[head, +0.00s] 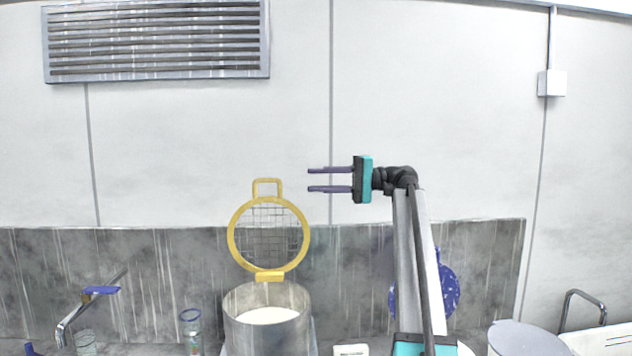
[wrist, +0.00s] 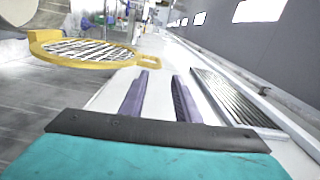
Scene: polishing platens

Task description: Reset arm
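My gripper (head: 312,179) is raised in front of the pale wall in the head view, its two dark purple fingers pointing left. The fingers are parallel with a clear gap and nothing between them. In the wrist view my gripper (wrist: 160,82) also shows its fingers apart and empty. My arm rises from the bottom of the head view and bends near the top.
A yellow-rimmed mesh screen (head: 231,239) stands upright at a metal pot (head: 266,335) with white contents, left of and below my gripper. A faucet (head: 90,305), a small jar (head: 191,332) and a blue round object (head: 448,287) are low down.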

